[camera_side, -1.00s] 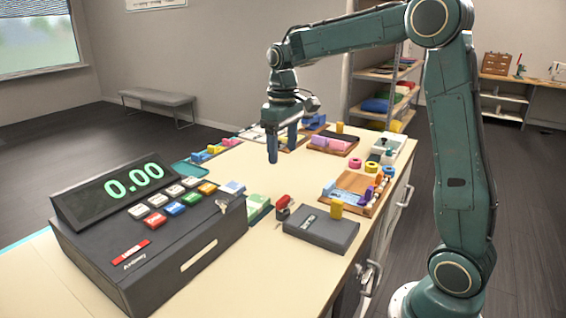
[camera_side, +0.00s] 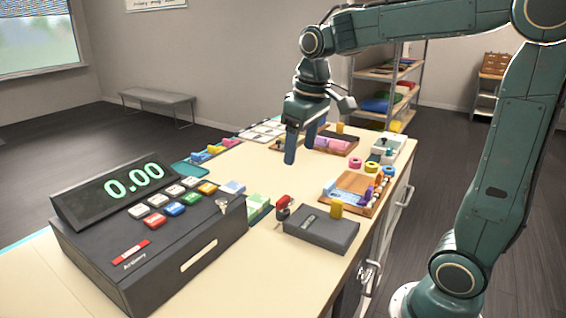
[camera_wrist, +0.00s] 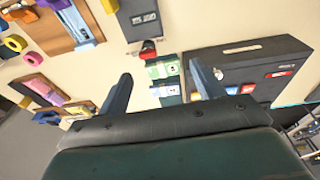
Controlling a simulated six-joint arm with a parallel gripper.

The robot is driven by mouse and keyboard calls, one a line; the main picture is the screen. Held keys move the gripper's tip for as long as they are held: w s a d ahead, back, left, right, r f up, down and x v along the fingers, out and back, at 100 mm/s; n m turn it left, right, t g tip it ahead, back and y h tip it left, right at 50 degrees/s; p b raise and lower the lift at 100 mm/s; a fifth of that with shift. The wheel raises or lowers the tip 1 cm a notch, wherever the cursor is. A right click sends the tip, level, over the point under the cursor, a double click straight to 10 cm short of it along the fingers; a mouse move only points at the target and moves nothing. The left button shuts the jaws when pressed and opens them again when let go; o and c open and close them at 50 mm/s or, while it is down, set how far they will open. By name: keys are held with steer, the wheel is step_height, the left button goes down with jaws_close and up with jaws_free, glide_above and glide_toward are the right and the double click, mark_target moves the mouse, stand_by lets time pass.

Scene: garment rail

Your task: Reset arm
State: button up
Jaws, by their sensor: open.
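My gripper (camera_side: 300,146) hangs fingers-down above the middle of the tabletop (camera_side: 241,213) in the side view. Its two blue fingers are apart with nothing between them. In the wrist view the two fingers (camera_wrist: 163,90) point away from the camera and stand wide apart. My arm reaches in from the right side of the side view. The fingertips look clear of the table, but the exact height is hard to tell.
A dark cash register (camera_side: 150,240) reading 0.00 stands at the left front. A dark grey box (camera_side: 320,232) and a red item (camera_side: 283,202) sit near the front. A wooden tray (camera_side: 352,190) lies at the right. Several small trays lie at the back. The middle is bare.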

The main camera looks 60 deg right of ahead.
steer(key=s+a+f+t, duration=0.1)
steer(key=s+a+t, duration=0.1)
steer(key=s, duration=0.5)
steer(key=s+a+f+t, duration=0.1)
steer(key=s+a, duration=0.2)
steer(key=s, duration=0.5)
steer(key=shift+s+a+f+t, duration=0.25)
steer(key=shift+a+t, duration=0.05)
steer(key=shift+t, duration=0.1)
